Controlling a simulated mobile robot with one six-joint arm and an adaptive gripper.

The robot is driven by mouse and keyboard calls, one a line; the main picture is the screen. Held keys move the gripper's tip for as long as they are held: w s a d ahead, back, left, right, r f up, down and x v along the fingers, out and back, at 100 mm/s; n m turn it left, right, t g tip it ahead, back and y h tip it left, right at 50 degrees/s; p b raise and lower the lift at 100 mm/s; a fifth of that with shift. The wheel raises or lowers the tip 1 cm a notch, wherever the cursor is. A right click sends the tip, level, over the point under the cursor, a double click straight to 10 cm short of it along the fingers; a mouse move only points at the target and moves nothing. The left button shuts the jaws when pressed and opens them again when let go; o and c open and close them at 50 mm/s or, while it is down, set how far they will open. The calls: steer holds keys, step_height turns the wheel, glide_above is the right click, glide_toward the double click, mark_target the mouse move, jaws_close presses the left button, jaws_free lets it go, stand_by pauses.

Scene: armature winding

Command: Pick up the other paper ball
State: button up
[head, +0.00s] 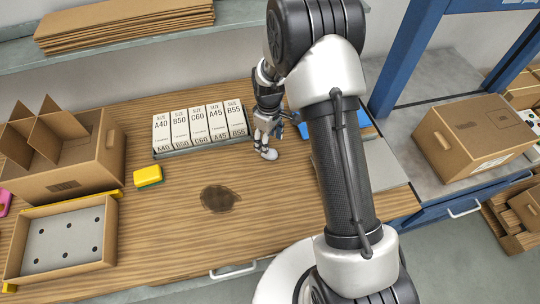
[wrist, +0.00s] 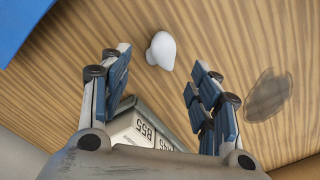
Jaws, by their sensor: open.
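A small white rounded thing, seemingly the paper ball (wrist: 161,50), lies on the wooden table between the open fingers of my gripper (wrist: 158,72) in the wrist view, a little beyond their tips. In the head view, a white lump (head: 269,154), seemingly the same ball, shows just below my gripper (head: 268,128), right of the row of white boxes. My gripper is open and points down, with nothing between its pads; whether it touches the ball I cannot tell. No second paper ball is in view.
The row of labelled boxes (head: 200,130) stands close left of my gripper. A yellow sponge (head: 148,175), a divided carton (head: 85,155) and a shallow tray (head: 60,281) are on the left. A dark stain (head: 219,198) marks the otherwise clear table front.

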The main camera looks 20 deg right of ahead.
step_height(320, 180, down, 7)
steer(key=shift+r+b, duration=0.2)
steer(key=shift+b, duration=0.9)
steer(key=shift+r, duration=0.1)
steer(key=c, duration=0.7)
steer(key=shift+c, duration=0.3)
